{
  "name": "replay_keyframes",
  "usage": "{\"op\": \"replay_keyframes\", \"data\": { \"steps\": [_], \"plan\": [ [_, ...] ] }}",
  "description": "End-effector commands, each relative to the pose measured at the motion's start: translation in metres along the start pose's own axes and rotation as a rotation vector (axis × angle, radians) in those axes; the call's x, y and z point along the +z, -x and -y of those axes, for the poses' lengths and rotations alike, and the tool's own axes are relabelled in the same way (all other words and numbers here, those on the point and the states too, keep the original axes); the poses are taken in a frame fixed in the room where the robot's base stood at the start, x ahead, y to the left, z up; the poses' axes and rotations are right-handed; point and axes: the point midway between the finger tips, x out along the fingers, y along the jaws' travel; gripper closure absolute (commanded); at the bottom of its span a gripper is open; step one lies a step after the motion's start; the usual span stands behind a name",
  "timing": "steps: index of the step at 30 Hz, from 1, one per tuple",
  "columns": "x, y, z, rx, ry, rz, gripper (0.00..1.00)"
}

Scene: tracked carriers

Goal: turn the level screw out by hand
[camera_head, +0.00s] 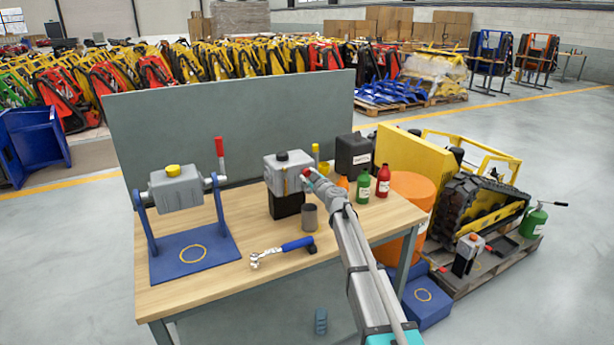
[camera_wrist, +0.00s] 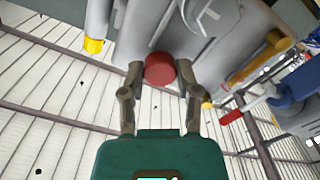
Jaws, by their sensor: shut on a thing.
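The level screw shows as a red round head (camera_wrist: 160,67) on the face of a grey gear housing (camera_wrist: 215,40) in the wrist view. In the head view the grey housing (camera_head: 285,176) sits on a black block on the bench, with a black cap on top. My gripper (camera_wrist: 162,75) is at the housing's face, its two fingers on either side of the red head and shut on it. The head view shows my gripper (camera_head: 309,177) at the housing's right side, where it hides most of the screw. A yellow plug (camera_wrist: 93,45) shows left of it in the wrist view.
A grey cup (camera_head: 309,217) and a blue-handled ratchet (camera_head: 283,250) lie in front on the workbench (camera_head: 200,298). A blue stand (camera_head: 190,256) holds another grey housing at left. Red (camera_head: 383,181) and green (camera_head: 362,187) bottles stand close right of my arm. A backboard (camera_head: 240,120) rises behind.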

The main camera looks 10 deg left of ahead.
Motion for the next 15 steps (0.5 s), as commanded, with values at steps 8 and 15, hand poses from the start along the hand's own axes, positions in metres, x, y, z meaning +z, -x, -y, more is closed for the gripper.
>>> {"op": "replay_keyframes", "data": {
  "steps": [8,15],
  "plan": [
    [-0.0011,-0.0006,0.0018,-0.004,0.217,-0.003,0.92],
    [-0.0011,-0.0007,0.0019,-0.004,0.325,-0.003,0.92]
  ]
}}
